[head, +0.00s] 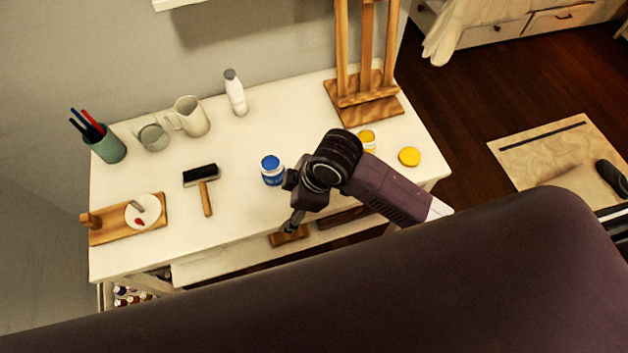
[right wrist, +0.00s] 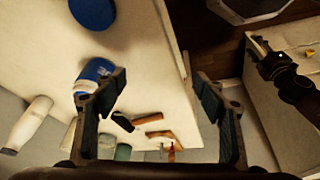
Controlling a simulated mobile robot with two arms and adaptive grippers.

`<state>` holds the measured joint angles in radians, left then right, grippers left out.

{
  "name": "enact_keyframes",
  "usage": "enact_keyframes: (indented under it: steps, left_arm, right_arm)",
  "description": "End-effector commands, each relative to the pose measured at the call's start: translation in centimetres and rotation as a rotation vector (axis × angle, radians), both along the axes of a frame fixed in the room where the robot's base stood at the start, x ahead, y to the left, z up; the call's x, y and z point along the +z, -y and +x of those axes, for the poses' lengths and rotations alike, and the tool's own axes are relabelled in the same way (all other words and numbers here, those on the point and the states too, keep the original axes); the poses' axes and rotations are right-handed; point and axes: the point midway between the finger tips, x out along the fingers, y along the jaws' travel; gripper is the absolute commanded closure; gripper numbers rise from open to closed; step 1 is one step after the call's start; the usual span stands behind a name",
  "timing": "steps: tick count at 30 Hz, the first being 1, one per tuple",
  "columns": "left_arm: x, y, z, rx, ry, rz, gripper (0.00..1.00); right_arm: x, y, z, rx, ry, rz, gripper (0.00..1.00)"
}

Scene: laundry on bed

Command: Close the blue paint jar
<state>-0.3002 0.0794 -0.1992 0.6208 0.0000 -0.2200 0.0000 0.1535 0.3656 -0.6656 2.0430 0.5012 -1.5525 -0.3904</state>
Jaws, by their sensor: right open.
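The blue paint jar (head: 272,171) stands upright on the white table, just left of my right gripper in the head view. It also shows in the right wrist view (right wrist: 94,76), close beside one finger. A round blue lid (right wrist: 93,12) lies apart from the jar on the table in the right wrist view; my arm hides it in the head view. My right gripper (head: 290,222) is open and empty near the table's front edge; its spread fingers (right wrist: 158,92) show in the right wrist view.
A yellow paint jar (head: 367,139) and yellow lid (head: 409,157) are right of my arm. A wooden easel (head: 365,105) stands behind. A roller (head: 202,180), white bottle (head: 235,95), pitcher (head: 190,117) and brush cup (head: 108,148) are to the left.

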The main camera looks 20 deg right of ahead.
Motion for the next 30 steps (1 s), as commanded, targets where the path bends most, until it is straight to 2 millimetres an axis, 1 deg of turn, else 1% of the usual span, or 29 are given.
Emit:
enact_keyframes:
  steps: [1,5,9,15,19,24,30]
  left_arm:
    - [0.0,0.2,-0.2,0.001,-0.002,-0.002,0.6]
    - [0.1,0.3,-0.5,0.001,-0.006,-0.004,0.6]
    - [0.2,0.3,-0.4,0.0,-0.006,-0.003,0.6]
    - [0.2,0.1,-0.2,-0.001,-0.003,0.0,0.6]
    - [0.3,0.1,-0.2,-0.001,-0.003,0.0,0.6]
    - [0.3,0.0,-0.1,-0.001,-0.002,0.0,0.6]
    - [0.3,0.0,0.0,-0.002,-0.001,0.0,0.6]
  right_arm:
    - [0.2,0.2,0.9,0.068,0.01,-0.032,0.35]
    - [0.2,1.0,2.1,0.23,0.006,-0.109,0.35]
    - [0.3,3.3,3.6,0.371,-0.012,-0.2,0.35]
    - [1.0,7.2,5.8,0.493,-0.048,-0.307,0.35]
    - [1.4,9.0,6.6,0.532,-0.071,-0.348,0.35]
    - [1.7,10.0,7.0,0.55,-0.084,-0.366,0.35]
    - [1.7,10.0,7.0,0.551,-0.084,-0.367,0.35]
